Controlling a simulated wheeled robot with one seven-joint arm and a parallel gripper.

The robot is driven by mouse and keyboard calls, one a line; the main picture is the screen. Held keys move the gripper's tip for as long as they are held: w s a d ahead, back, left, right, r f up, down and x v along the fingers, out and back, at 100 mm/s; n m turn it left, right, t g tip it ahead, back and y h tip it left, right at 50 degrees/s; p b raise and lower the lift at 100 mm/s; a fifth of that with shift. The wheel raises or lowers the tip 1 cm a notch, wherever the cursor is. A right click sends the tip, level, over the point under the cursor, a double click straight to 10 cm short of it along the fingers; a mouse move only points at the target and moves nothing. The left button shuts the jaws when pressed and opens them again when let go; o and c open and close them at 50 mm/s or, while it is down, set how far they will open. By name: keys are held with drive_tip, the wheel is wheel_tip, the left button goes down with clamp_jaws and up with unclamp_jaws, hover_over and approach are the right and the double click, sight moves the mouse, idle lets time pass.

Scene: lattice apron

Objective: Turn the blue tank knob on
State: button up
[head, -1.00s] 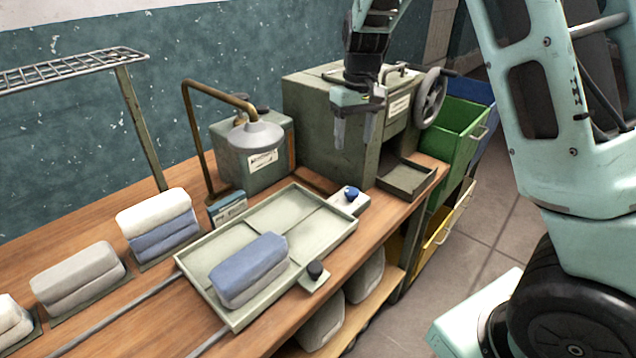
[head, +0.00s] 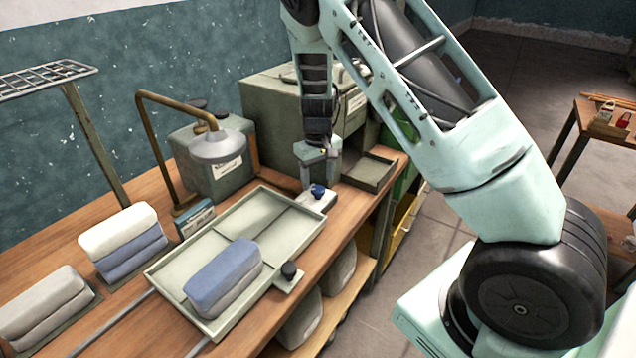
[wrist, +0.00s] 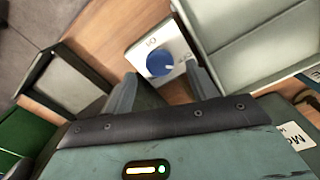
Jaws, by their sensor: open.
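The blue knob (head: 318,191) sits on a small pale control plate (head: 309,205) at the far right corner of the grey-green tray. In the wrist view the knob (wrist: 160,62) is round, with a white pointer mark toward its right edge, on a light plate (wrist: 149,42) with small printed marks that I cannot read for sure. My gripper (head: 320,178) is just above and behind the knob. In the wrist view its two fingers (wrist: 162,92) are apart, with the knob beyond and roughly between their tips. I see no contact with the knob.
A brass-armed shower head (head: 217,147) and green tank (head: 205,165) stand behind. A green machine (head: 268,105) and small open bin (head: 367,173) are close to my gripper.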

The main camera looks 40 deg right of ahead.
sight(318, 189)
drive_tip(key=shift+f, duration=1.5)
drive_tip(key=shift+c, duration=0.4)
drive_tip(key=c, duration=0.9)
